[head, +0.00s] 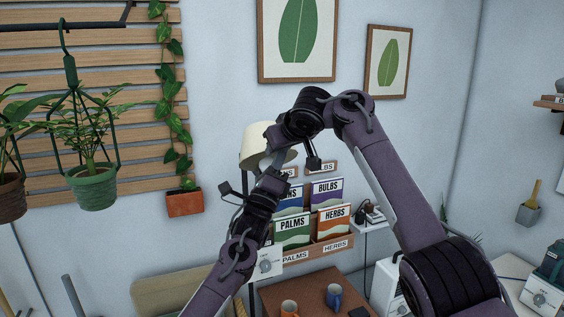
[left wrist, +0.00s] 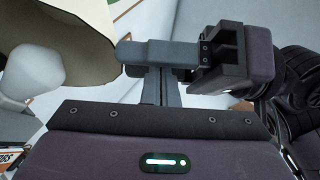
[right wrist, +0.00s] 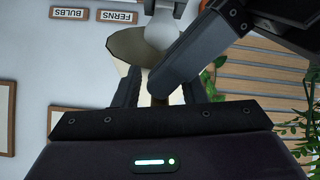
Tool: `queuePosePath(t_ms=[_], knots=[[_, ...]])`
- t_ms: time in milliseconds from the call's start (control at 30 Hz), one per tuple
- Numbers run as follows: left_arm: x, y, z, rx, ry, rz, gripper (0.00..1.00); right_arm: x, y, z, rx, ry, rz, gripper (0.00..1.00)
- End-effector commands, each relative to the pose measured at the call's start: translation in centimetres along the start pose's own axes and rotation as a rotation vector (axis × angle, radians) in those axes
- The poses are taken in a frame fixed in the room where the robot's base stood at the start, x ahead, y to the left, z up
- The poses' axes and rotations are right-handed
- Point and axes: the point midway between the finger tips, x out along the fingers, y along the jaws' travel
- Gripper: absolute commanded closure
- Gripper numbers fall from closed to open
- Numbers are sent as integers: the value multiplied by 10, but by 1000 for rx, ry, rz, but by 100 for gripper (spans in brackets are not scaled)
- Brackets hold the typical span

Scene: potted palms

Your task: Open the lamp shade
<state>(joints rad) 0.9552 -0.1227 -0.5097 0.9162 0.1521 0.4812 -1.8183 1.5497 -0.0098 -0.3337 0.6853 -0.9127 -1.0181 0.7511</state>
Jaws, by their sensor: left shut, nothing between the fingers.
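The cream lamp shade (head: 260,145) stands in the middle of the head view, partly hidden by my wrists. Its inside and a white bulb (left wrist: 35,60) show at upper left in the left wrist view. My left gripper (head: 277,162) is just right of the shade's lower part; its fingers are together and empty. My right gripper (head: 266,136) is in front of the shade, with its fingers apart. In the right wrist view the shade (right wrist: 143,45) lies beyond the right fingers, and a left finger crosses in front. I cannot tell whether either gripper touches the shade.
A rack of seed packets (head: 292,232) hangs right behind my left wrist. A hanging green pot (head: 92,188) is at left.

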Motion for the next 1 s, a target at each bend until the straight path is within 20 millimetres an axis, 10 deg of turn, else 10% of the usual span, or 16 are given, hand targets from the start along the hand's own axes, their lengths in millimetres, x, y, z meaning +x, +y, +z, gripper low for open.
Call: queuePosePath(t_ms=[267, 600, 1000], knots=[[-1, 1, -2, -1, 2, 1, 100, -21, 0, -1, 1, 4, -3, 62], [-1, 1, -2, -1, 3, 1, 100, -95, -2, -2, 1, 6, -3, 62], [-1, 1, -2, -1, 3, 2, 100, -118, -1, -1, 0, 2, -2, 62]])
